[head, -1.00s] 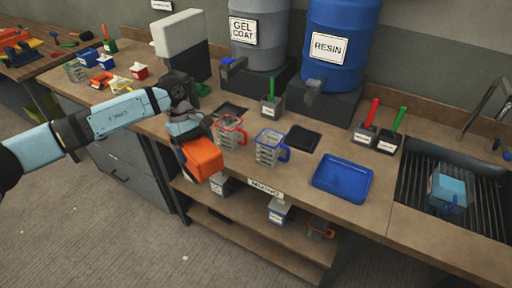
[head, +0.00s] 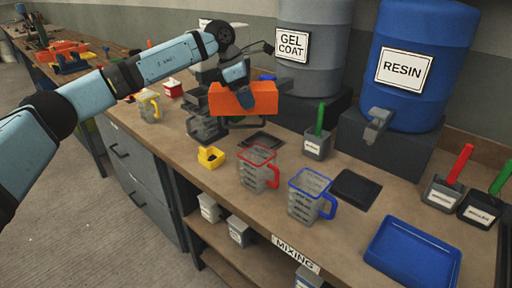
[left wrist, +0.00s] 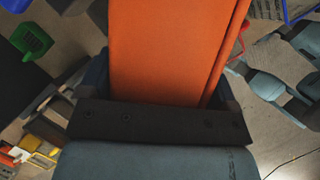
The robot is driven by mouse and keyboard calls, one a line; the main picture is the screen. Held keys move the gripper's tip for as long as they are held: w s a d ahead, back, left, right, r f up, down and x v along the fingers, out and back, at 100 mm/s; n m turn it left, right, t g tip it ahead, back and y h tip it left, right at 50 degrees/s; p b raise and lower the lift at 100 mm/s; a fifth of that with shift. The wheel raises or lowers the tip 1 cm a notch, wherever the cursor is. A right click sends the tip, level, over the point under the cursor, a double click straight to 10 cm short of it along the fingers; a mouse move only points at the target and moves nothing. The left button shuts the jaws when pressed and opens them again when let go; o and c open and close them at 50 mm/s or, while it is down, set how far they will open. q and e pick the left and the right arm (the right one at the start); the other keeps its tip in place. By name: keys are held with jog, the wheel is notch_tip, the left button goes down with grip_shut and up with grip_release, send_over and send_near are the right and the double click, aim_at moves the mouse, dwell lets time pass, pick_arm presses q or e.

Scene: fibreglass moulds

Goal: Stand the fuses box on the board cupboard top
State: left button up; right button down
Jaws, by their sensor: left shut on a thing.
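My left gripper (head: 258,92) is shut on an orange box (head: 232,102), held above the bench in front of the gel coat drum. In the left wrist view the orange box (left wrist: 160,50) fills the space between the fingers. No lettering on it can be read, so I cannot tell for sure that it is the fuses box. I cannot pick out a board cupboard in these views. My right gripper is not in view.
The grey gel coat drum (head: 312,60) and blue resin drum (head: 420,70) stand behind. A blue tray (head: 412,255) lies at the right.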

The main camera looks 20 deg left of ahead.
pick_arm(q)
notch_tip(320, 180, down, 14)
jog(key=shift+w+r+b, duration=0.15)
jog(key=shift+r+b, duration=0.05)
jog(key=shift+b, duration=0.25)
jog(key=shift+r, duration=0.1)
